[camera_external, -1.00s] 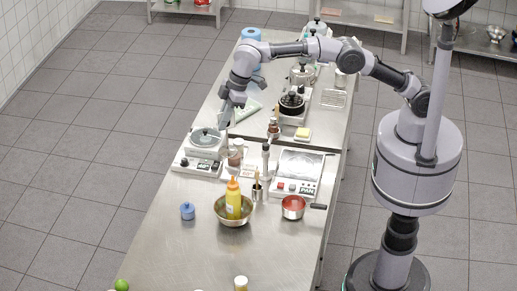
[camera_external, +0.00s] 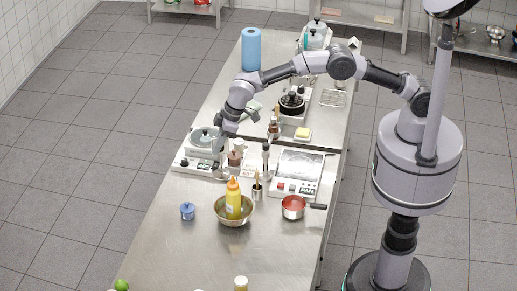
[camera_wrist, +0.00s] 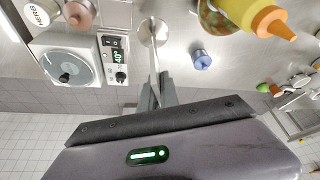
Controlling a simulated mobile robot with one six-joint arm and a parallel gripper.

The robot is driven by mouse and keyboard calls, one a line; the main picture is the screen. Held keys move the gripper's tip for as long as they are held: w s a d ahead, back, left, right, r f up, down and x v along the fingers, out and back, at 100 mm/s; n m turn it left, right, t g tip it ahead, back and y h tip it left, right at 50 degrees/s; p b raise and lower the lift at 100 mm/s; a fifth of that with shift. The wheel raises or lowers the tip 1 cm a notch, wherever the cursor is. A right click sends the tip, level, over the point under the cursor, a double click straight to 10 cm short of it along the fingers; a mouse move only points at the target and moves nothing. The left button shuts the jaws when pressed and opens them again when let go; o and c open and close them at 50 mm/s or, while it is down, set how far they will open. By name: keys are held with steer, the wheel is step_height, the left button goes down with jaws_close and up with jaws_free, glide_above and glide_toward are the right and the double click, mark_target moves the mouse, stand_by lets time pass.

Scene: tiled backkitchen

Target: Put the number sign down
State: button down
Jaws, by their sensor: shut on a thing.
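The number sign shows in the wrist view as a thin metal stem on a round, shiny base (camera_wrist: 153,31). My gripper (camera_wrist: 157,90) is shut on the stem, with the base out beyond the fingertips. In the external view my gripper (camera_external: 218,147) is low over the steel counter, beside the left appliance, and the round base (camera_external: 221,174) shows below it. The sign's upper part is hidden by the gripper. I cannot tell whether the base touches the counter.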

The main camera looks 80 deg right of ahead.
steer(key=b, duration=0.1)
glide_above(219, 173)
step_height(219, 173, down, 7)
steer(key=shift+a+r, duration=0.1)
steer(key=shift+r, duration=0.05)
steer(key=c, duration=1.6)
jaws_free()
steer(key=shift+w, duration=0.1)
